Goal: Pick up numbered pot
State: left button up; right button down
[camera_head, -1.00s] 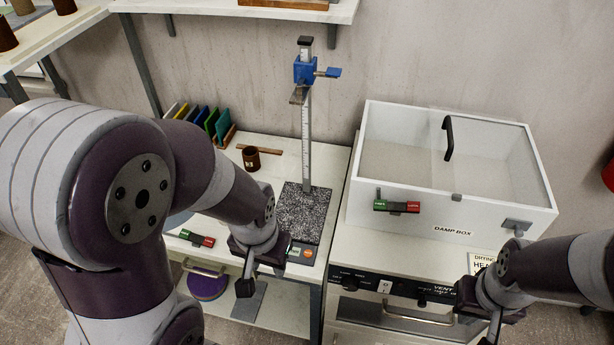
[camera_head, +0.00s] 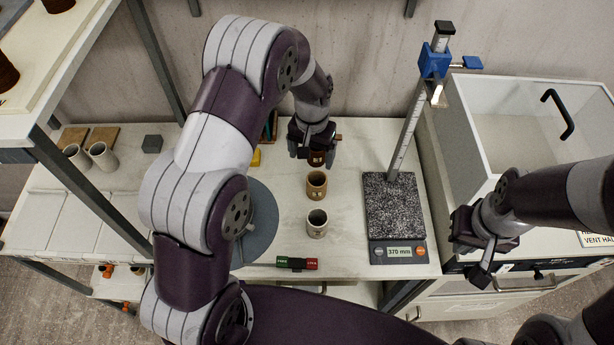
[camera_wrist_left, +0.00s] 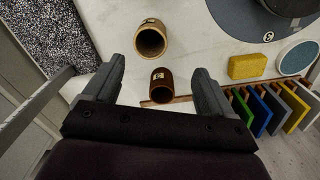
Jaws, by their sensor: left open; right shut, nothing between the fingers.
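A dark brown numbered pot (camera_head: 316,158) stands on the white bench, partly hidden under my left gripper (camera_head: 313,148) in the head view. In the left wrist view the dark brown pot (camera_wrist_left: 161,86) shows between the spread fingers of my open left gripper (camera_wrist_left: 160,68); its pale label is too small to read. A tan pot (camera_head: 316,186) stands just in front of it, also seen in the wrist view (camera_wrist_left: 151,40). A pale grey pot (camera_head: 317,224) stands nearer the bench front. My right gripper (camera_head: 481,272) is shut and empty at the right.
A height gauge (camera_head: 403,140) stands on a speckled plate (camera_head: 395,205) right of the pots. The damp box (camera_head: 455,115) is beyond it. A grey-blue turntable (camera_head: 262,225) lies left.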

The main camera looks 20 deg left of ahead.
aim_at(317, 184)
pick_arm(q)
jog(key=f+p, duration=0.1)
jog(key=f, duration=0.1)
jog(key=f+p, duration=0.1)
jog(key=f, duration=0.2)
jog(key=d+f+p, duration=0.1)
jog(key=f, duration=0.2)
jog(key=shift+f, duration=0.2)
jog(key=f+p, duration=0.1)
jog(key=f, duration=0.1)
jog(key=d+f, duration=0.1)
jog(key=f, duration=0.1)
jog(key=shift+s+p, duration=0.2)
jog(key=shift+p, duration=0.15)
jog(key=shift+w+a+f, duration=0.1)
jog(key=shift+a+f, duration=0.05)
jog(key=shift+c, duration=1)
jog(key=c, duration=0.9)
pick_arm(e)
jog(key=r, duration=0.3)
jog(key=s+d+r, duration=0.1)
jog(key=r, duration=0.1)
jog(key=shift+d, duration=0.1)
